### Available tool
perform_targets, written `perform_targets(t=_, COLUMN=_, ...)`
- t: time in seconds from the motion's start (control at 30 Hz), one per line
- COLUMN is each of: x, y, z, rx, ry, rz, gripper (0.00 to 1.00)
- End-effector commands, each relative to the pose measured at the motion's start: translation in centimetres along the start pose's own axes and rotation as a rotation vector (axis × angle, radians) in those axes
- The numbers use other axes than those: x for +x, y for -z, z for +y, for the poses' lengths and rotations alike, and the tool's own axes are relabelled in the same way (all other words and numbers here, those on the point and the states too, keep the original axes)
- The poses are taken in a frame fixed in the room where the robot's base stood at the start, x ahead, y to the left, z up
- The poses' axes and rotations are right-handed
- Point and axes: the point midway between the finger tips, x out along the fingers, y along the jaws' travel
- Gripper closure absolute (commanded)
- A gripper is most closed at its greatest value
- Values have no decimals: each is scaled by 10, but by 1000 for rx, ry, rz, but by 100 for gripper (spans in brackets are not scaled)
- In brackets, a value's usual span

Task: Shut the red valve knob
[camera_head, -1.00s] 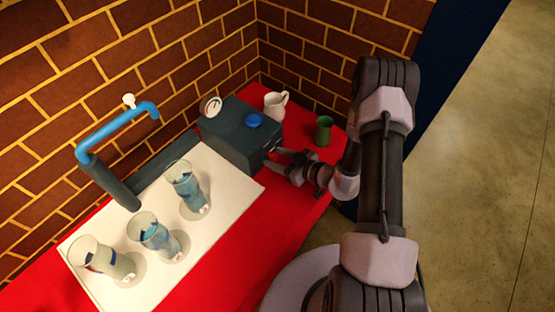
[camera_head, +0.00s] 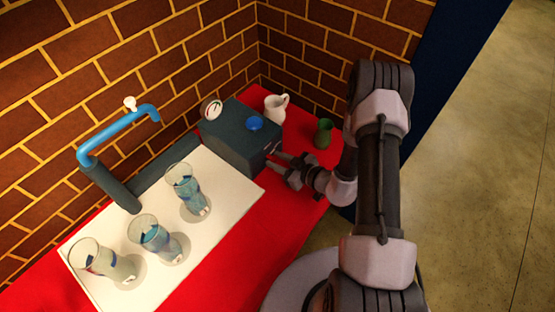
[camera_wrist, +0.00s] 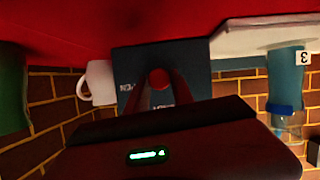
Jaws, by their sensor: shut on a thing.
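The red valve knob (camera_wrist: 159,79) shows in the wrist view on the front of a dark box (camera_wrist: 190,58), which also stands at the back of the table in the head view (camera_head: 228,150). My gripper (camera_wrist: 160,84) is at that front face, its two fingers closed in on the knob from both sides. In the head view my gripper (camera_head: 272,160) reaches the box's right side and the knob is hidden there. White lettering beside the knob is partly covered by the fingers.
A white jug (camera_head: 275,107) and green cup (camera_head: 323,134) stand behind. Several glass vases, including one (camera_head: 181,188), stand on the white board (camera_head: 232,185) near a blue spout (camera_head: 115,127).

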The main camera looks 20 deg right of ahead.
Motion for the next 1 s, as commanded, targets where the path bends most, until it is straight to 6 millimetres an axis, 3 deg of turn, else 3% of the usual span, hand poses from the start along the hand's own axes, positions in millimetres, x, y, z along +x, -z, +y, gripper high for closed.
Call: perform_targets(t=1.0, x=3, y=-8, z=-9, rx=-864, ry=-357, rz=-2, gripper=100)
